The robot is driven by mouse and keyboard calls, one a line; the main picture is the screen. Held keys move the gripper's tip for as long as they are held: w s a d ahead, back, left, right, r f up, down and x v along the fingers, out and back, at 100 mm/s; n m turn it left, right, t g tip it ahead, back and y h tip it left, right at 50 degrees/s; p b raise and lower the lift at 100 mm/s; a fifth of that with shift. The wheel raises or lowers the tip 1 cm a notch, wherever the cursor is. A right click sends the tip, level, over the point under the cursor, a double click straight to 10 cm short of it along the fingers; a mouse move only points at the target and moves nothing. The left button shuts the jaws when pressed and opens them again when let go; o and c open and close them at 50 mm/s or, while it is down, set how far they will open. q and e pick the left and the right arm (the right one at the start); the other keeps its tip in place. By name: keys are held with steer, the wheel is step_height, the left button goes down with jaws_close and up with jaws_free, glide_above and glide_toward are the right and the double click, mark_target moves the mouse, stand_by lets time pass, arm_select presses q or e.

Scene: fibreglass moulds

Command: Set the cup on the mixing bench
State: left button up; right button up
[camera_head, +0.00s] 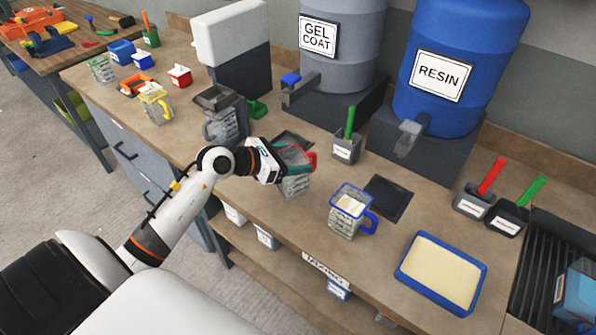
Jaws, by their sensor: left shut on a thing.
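A clear measuring cup with a red handle and printed markings (296,186) is at the middle of the mixing bench (272,216). My left gripper (283,162) is shut on this cup near its rim and hides part of it. The cup is roughly upright, in front of a dark square pad. I cannot tell whether its base touches the bench top. The bench has a sign on its front edge. My right gripper is not in view.
A blue-rimmed cup with pale contents (350,208) stands to the right, near another dark pad (385,198). A blue tray (441,272) lies further right. A grey holder with a green handle (346,147) stands behind. Gel coat (340,60) and resin (450,95) drums line the back.

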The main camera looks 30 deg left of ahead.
arm_select(q)
steer(key=f, duration=0.4)
steer(key=shift+w+d, duration=0.15)
steer(key=shift+w, duration=0.05)
steer(key=shift+f, duration=0.25)
steer(key=o, duration=1.7)
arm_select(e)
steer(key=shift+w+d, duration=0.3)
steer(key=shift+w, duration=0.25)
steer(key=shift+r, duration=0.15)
